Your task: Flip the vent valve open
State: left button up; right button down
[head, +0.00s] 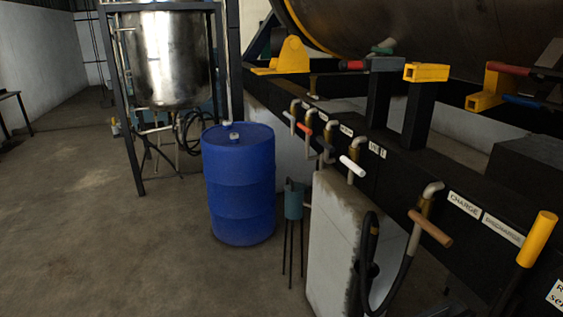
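Several small valves with pale elbow pipes line the black beam on the right. One has a white handle (352,166), one an orange-red handle (305,128), and a nearer one a brown handle (431,228). A yellow handle (537,239) stands at the right edge. Neither of my grippers is in view.
A blue drum (238,185) stands in the middle, with a steel tank (168,60) on a dark frame behind it. A teal canister (293,200) on thin legs and a worn pale block (340,240) stand before the beam. The floor at left is clear.

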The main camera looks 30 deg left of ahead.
aim_at(346, 158)
jog(key=u, duration=0.65)
jog(key=i+j+u, duration=0.1)
jog(key=i+j, duration=0.2)
jog(key=i, duration=0.25)
jog(key=i+j+u, duration=0.15)
jog(key=i, duration=0.4)
jog(key=i+j+u, duration=0.1)
jog(key=i+j, duration=0.15)
jog(key=i, duration=0.3)
